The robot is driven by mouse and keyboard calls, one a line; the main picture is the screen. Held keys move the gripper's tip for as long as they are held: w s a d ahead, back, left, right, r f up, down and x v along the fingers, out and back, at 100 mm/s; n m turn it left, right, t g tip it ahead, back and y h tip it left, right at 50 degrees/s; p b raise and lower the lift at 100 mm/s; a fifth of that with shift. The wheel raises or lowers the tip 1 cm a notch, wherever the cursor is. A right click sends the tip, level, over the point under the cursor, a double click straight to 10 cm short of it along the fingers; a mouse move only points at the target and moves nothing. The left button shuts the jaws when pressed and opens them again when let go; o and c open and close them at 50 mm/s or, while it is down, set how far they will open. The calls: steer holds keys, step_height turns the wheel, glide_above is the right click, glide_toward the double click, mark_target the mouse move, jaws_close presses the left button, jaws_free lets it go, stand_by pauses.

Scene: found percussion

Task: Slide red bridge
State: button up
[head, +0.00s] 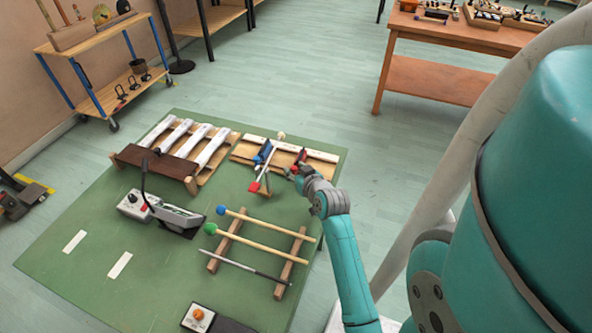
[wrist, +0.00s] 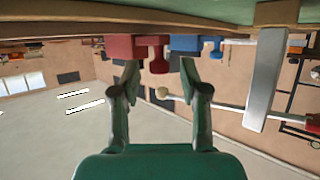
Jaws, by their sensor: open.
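The red bridge (head: 301,156) stands on a wooden board with a pale bar (head: 320,155), at the board's right part; my gripper partly hides it in the head view. In the wrist view, which looks upside down, the red bridge (wrist: 120,47) has a small red knob (wrist: 158,62). My gripper (wrist: 160,70) is open, with one finger on each side of the knob. I cannot tell whether either finger touches it. My gripper (head: 296,172) also shows at the board's front edge in the head view.
A blue bridge (head: 262,153) stands just left of the red one. White bars, a grey lever device (head: 175,214) and mallets on wooden rails (head: 226,240) share the green mat (head: 90,285).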

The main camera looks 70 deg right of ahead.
jaws_close()
steer(key=shift+w+a, duration=0.15)
steer(key=shift+w, duration=1.1)
jaws_free()
steer(key=v, duration=1.2)
